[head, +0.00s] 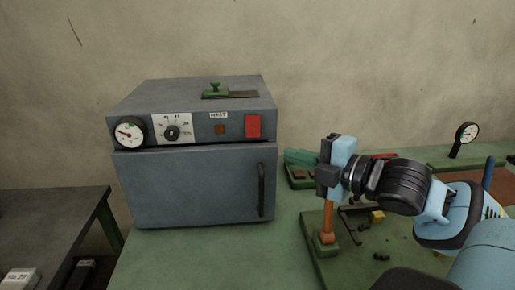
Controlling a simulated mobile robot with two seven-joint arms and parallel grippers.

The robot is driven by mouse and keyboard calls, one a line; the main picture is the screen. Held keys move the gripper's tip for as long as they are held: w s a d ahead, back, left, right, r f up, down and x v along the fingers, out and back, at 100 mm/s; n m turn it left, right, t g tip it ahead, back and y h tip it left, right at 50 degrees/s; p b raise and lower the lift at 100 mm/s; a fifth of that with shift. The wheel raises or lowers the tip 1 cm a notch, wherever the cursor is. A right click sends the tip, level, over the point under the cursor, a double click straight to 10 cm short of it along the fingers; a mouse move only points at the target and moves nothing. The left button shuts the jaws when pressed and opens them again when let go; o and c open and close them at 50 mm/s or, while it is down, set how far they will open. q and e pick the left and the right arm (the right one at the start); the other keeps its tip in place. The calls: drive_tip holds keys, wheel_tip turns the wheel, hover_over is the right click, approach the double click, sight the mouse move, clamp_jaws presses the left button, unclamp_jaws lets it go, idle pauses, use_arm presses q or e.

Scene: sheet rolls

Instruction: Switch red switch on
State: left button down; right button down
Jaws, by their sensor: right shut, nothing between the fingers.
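The red switch (253,126) is a rectangular rocker on the upper right of the front panel of a grey oven (190,185). I cannot tell from its look whether it is on or off. My right gripper (323,176) is to the right of the oven, its black fingers pointing left. It is shut and empty, apart from the switch and a little lower in the picture. My left gripper is not in view.
The oven panel also has a gauge (130,133) and a dial (171,131); its door has a dark handle (262,189). An orange post (327,220) stands below my right gripper. The green table (200,255) is clear in front of the oven.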

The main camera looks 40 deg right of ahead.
drive_tip(key=b, duration=0.6)
approach(248, 135)
drive_tip(key=shift+w+a, duration=1.1)
drive_tip(key=shift+a, duration=0.65)
drive_tip(key=shift+w+d+f+p, duration=0.1)
drive_tip(key=shift+w+d+p, duration=0.25)
drive_tip(key=shift+w, duration=0.25)
drive_tip(key=shift+w+d+p, duration=0.25)
drive_tip(key=shift+w+d, duration=0.15)
drive_tip(key=shift+w, duration=0.25)
drive_tip(key=shift+w+d+f, duration=0.15)
drive_tip(key=shift+w+d, duration=0.1)
drive_tip(key=shift+w, duration=0.2)
